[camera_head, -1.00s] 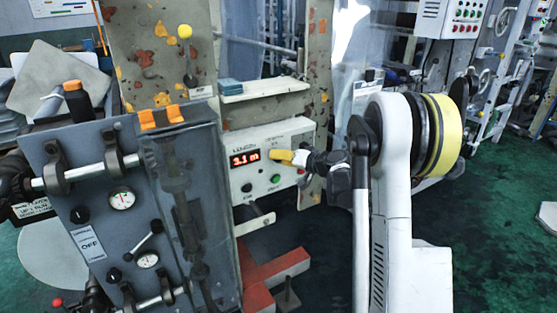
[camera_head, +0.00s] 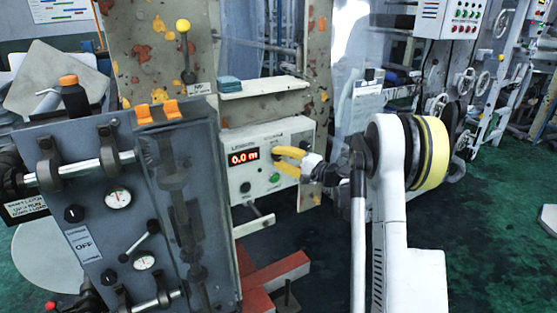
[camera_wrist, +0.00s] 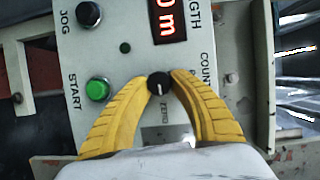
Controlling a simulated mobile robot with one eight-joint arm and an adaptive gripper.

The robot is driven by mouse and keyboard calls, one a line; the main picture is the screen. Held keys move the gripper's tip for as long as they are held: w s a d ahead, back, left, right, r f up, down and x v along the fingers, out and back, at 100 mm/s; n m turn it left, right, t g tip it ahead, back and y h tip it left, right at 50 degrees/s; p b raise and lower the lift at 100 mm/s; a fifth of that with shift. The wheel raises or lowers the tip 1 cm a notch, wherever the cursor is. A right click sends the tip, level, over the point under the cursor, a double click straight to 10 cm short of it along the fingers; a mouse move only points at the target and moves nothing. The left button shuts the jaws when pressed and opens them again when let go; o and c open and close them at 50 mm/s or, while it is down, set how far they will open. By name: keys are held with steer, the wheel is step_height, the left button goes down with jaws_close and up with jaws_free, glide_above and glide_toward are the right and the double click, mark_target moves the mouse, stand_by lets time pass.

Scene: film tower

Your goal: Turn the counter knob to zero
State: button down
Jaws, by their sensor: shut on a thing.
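The counter panel (camera_head: 236,184) is a pale box with a red lit display (camera_head: 243,157) that reads 0.0 m. The black counter knob (camera_wrist: 160,84) sits between my yellow fingertips in the wrist view, and its white pointer line faces down toward the ZERO label (camera_wrist: 165,125). My gripper (camera_head: 280,161) reaches the panel from the right, and its two yellow fingers (camera_wrist: 161,82) are shut on the knob from both sides. In the head view the fingers hide the knob.
A green START button (camera_wrist: 97,89) and a black JOG knob (camera_wrist: 88,14) are on the same panel. A grey machine panel with gauges (camera_head: 118,198) stands left. A shelf (camera_head: 265,88) juts out above the counter box. Green floor (camera_head: 480,240) is open at right.

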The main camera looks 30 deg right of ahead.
steer(key=shift+m, duration=0.4)
steer(key=c, duration=1.1)
jaws_free()
steer(key=shift+a, duration=0.1)
steer(key=v, duration=1.2)
steer(key=shift+f, duration=0.2)
steer(key=shift+w, duration=0.1)
